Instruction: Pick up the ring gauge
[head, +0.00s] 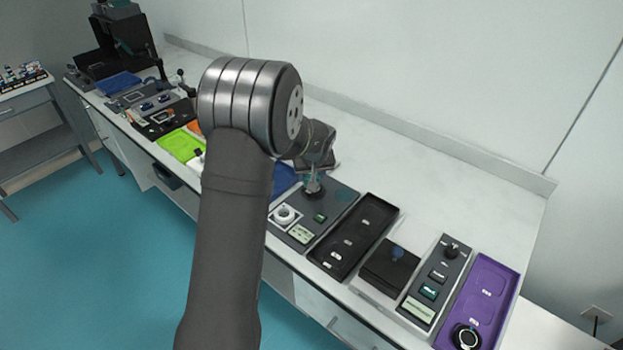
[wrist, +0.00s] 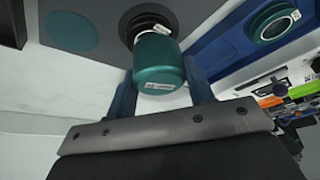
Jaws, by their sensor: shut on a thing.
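My gripper (wrist: 158,72) is shut on a teal cylinder (wrist: 160,62) with small white labels, one blue finger on each side of it. The cylinder is by a dark round seat (wrist: 148,20) on a grey panel; whether it touches the seat is unclear. In the head view my gripper (head: 314,182) is over the grey instrument panel (head: 325,218), and the held piece is small there. A dark ring with a pale centre (head: 466,337) lies in the purple tray. Another ring (wrist: 274,24) lies in a blue tray in the wrist view. I cannot tell which piece is the ring gauge.
A black tray (head: 382,213), a dark box (head: 390,268), a grey control box (head: 425,307) and the purple tray (head: 503,285) stand to the right. A green tray (head: 180,145) and other equipment stand to the left. The bench behind is mostly clear up to the wall.

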